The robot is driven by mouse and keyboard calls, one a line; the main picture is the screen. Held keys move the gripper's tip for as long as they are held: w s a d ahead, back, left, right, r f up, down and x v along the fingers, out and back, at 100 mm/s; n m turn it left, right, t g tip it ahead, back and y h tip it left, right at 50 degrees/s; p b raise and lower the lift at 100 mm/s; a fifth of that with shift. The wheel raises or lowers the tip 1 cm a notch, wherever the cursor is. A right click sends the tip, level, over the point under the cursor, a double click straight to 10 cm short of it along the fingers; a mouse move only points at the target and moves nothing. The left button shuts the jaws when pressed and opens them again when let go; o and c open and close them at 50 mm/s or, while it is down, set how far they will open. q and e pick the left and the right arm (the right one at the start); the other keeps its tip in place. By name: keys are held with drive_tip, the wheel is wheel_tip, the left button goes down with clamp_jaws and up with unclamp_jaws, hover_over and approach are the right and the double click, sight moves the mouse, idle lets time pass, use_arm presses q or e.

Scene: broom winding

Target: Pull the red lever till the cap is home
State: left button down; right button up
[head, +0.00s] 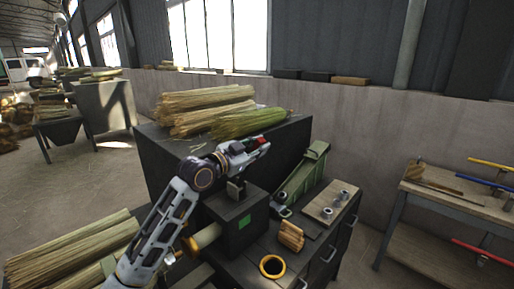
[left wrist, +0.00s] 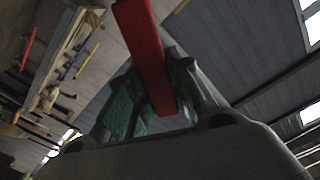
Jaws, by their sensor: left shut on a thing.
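The red lever (left wrist: 147,50) runs down from the top of the left wrist view to between the fingers of my left gripper (left wrist: 150,108). In the head view a small red part of the lever (head: 261,141) shows at that gripper (head: 258,146), above a dark machine box (head: 236,217) with a green square. The left gripper is shut on the lever. A pale cylinder (head: 206,237) sticks out of the box's left side. I cannot tell which part is the cap. My right gripper is not in view.
Straw bundles (head: 205,105) lie on a dark cabinet (head: 168,150) behind the arm. More straw (head: 70,250) lies at lower left. A shelf table (head: 455,190) stands at right.

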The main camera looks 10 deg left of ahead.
use_arm(q)
drive_tip(key=c, duration=1.5)
unclamp_jaws()
drive_tip(key=shift+o, duration=1.1)
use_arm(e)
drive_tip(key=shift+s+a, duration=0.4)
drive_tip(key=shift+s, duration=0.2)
use_arm(q)
drive_tip(key=shift+v, duration=0.85)
drive_tip(key=v, duration=1)
drive_tip(key=shift+a, duration=0.15)
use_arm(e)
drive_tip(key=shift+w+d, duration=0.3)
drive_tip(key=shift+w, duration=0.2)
use_arm(q)
drive_tip(key=shift+s, duration=0.1)
drive_tip(key=shift+c, duration=0.4)
